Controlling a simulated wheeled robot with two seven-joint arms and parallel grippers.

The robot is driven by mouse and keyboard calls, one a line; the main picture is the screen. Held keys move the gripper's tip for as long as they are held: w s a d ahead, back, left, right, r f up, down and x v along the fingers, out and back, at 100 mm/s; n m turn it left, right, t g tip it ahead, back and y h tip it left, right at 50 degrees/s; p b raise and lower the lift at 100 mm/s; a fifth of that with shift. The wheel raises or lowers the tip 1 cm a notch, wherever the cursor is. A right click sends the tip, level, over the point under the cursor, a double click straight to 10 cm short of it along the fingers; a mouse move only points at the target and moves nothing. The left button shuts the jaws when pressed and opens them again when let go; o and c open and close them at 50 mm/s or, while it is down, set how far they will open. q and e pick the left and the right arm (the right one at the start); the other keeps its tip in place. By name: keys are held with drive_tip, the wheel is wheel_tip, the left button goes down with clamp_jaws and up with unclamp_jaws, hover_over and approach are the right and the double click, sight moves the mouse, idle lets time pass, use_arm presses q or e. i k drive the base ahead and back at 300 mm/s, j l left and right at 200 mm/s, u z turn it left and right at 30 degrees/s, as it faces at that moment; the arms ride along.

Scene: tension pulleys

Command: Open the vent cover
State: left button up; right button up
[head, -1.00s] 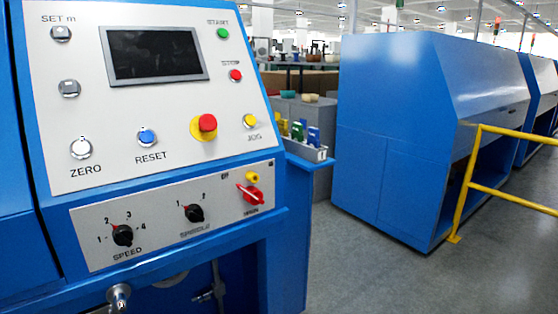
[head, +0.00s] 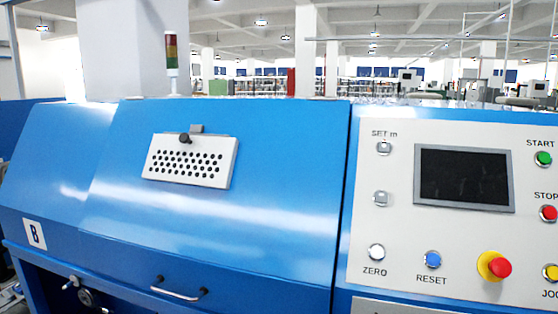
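The vent cover (head: 210,171) is a white plate with rows of dark round holes on the sloped blue panel of the machine, left of centre in the head view. It lies flat against the panel or close to it. A dark round knob (head: 184,138) sits at its top edge, beside a small grey tab (head: 197,128). Neither of my grippers shows in the head view.
A control panel (head: 362,240) with a screen and several buttons is at the right. A silver handle (head: 180,291) is low on the blue hood (head: 255,235). A signal light (head: 172,55) stands behind the machine.

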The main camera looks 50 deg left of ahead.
sight(183, 159)
drive_tip(key=u, duration=2.45)
